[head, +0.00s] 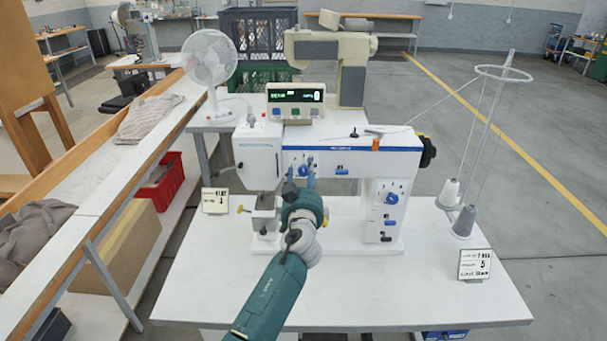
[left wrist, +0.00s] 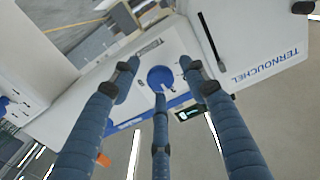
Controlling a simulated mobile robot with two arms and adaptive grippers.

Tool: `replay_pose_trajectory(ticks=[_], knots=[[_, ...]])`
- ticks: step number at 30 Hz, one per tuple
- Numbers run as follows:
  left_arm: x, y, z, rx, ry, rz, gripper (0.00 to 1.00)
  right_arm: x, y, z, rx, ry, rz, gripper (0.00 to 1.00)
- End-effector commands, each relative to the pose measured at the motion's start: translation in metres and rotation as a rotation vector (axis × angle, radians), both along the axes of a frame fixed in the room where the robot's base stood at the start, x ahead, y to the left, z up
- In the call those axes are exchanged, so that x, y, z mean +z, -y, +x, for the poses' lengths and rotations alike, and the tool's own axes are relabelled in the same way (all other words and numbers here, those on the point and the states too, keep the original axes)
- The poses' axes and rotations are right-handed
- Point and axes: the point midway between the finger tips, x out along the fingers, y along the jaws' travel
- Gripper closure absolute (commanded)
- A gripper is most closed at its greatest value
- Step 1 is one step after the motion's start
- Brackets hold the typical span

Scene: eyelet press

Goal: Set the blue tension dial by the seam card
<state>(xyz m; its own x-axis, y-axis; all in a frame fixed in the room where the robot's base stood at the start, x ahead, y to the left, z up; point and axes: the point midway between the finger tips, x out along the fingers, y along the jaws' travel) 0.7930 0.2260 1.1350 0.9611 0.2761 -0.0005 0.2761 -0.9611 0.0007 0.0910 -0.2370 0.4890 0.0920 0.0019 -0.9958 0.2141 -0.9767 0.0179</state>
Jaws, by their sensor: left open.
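The white sewing machine (head: 345,160) stands on the white table. A blue dial (head: 308,161) on its front sits behind my left gripper's fingers, partly hidden in the head view. In the left wrist view this round blue dial (left wrist: 160,76) lies between the fingertips on a white panel. My left gripper (head: 300,177) is open, its fingers spread around the dial's position; I cannot tell if they touch it. A second blue dial (head: 391,198) is on the machine's right column. A small printed card (head: 474,264) stands at the table's right; another (head: 215,201) stands at the left.
A thread stand with cones (head: 464,221) rises at the right of the table. A display box (head: 296,101) and a white fan (head: 209,60) are behind the machine. A long bench (head: 90,205) runs along the left. The table's front is mostly clear.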

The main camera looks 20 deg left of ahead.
Motion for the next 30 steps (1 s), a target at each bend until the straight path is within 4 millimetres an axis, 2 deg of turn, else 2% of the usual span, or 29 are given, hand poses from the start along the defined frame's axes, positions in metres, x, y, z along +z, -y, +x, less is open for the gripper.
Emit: replay_pose_trajectory(ticks=[5,12,22,30], knots=[[0.000,0.000,0.000,0.000,0.000,0.000,0.55,0.000,0.000,0.000,-0.001,-0.001,0.000,0.53],[0.000,0.000,0.000,0.000,0.000,0.001,1.00,0.000,0.000,0.000,-0.001,-0.001,0.000,0.53],[-0.001,0.000,0.000,0.001,-0.009,0.032,1.00,-0.003,-0.003,-0.001,-0.002,-0.001,0.003,0.53],[-0.002,0.000,0.000,0.000,-0.051,0.178,1.00,-0.012,-0.003,-0.001,-0.003,-0.001,0.004,0.53]])
